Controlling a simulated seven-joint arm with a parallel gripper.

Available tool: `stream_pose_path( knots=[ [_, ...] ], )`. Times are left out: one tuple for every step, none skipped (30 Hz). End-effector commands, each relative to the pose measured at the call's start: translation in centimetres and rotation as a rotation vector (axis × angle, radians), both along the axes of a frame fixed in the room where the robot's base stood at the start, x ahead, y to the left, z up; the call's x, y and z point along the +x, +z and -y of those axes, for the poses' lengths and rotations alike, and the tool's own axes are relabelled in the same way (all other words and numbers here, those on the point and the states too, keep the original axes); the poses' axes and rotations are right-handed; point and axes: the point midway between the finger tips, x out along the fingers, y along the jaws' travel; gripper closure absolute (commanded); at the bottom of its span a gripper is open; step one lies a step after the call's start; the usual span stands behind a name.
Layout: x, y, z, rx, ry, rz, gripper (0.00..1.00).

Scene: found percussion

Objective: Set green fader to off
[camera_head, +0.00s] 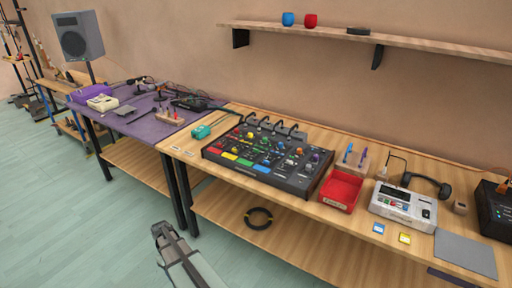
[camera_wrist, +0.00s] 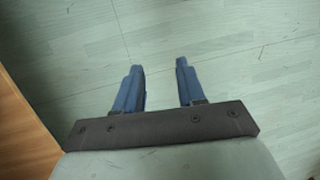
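The black mixer console (camera_head: 312,187) sits on the wooden workbench, with several coloured knobs, caps and pads on its top. A green patch (camera_head: 245,162) shows near its front edge, between a yellow and a blue one. The controls are too small to tell which is the green fader or how it is set. My gripper (camera_head: 165,232) is in front of the bench, over the floor, well apart from the console. In the wrist view my gripper (camera_wrist: 159,66) has its two blue fingers spread apart, with only floor between them.
A red bin (camera_head: 341,190) and a white device (camera_head: 403,206) stand right of the console. A teal object (camera_head: 201,132) lies left of it. Cables run behind the console. A shelf (camera_head: 340,37) hangs above. The floor before the bench is clear.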

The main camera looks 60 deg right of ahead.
Motion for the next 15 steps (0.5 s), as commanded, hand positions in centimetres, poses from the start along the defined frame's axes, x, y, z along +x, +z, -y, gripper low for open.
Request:
stream_pose_path(
  knots=[
    [1.6,1.2,1.9,-0.001,-0.006,0.020,0.61],
    [2.3,1.9,2.8,-0.001,-0.007,0.029,0.61],
    [3.2,2.9,4.1,0.000,-0.010,0.042,0.61],
    [3.8,3.7,5.1,-0.001,-0.010,0.053,0.61],
    [4.4,4.5,6.1,-0.001,-0.011,0.063,0.61],
    [5.2,5.6,7.5,-0.002,-0.013,0.076,0.61],
    [5.7,6.4,8.4,-0.003,-0.013,0.085,0.61],
    [6.2,7.3,9.5,-0.004,-0.015,0.095,0.61],
    [6.9,8.5,10.9,-0.006,-0.015,0.109,0.61],
    [7.3,9.4,11.9,-0.008,-0.016,0.118,0.61],
    [7.7,10.3,13.0,-0.009,-0.017,0.127,0.61],
    [8.2,11.6,14.3,-0.012,-0.017,0.140,0.61],
    [8.6,12.6,15.4,-0.014,-0.018,0.149,0.61],
    [8.9,13.5,16.5,-0.016,-0.020,0.159,0.61],
    [9.4,14.9,17.9,-0.019,-0.019,0.171,0.61]
  ],
)
